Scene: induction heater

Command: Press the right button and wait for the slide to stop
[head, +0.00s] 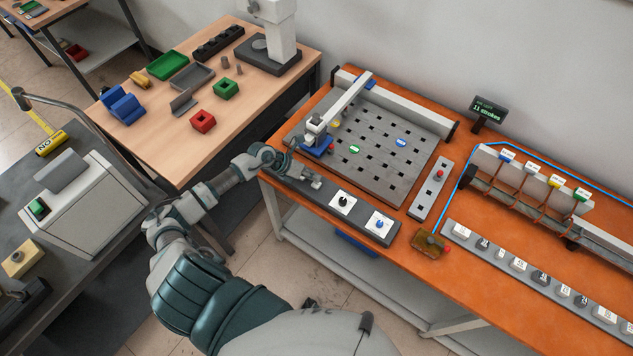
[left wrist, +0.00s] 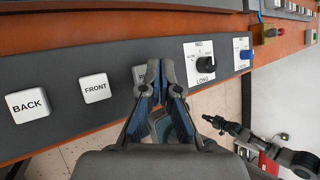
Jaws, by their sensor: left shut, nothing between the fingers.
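My left gripper (head: 314,183) is at the dark control panel along the orange bench's front edge, its fingers shut and empty. In the left wrist view, its fingertips (left wrist: 160,68) are over a grey square button (left wrist: 139,75), hiding much of its label. Contact cannot be told. The FRONT button (left wrist: 96,88) and BACK button (left wrist: 28,103) lie to its left, uncovered. The slide (head: 345,104) is a white beam with blue ends across the perforated grey plate (head: 408,160), at its left side. A dark jointed arm (left wrist: 265,140), likely my right, shows lower right; its fingers are unclear.
A black knob (head: 342,203) and a blue knob (head: 380,223) sit on the panel right of my gripper. A small display (head: 488,112) reads "11 strokes". A wooden table (head: 160,130) with coloured blocks stands at left. A brown box (head: 430,243) is on the bench's front edge.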

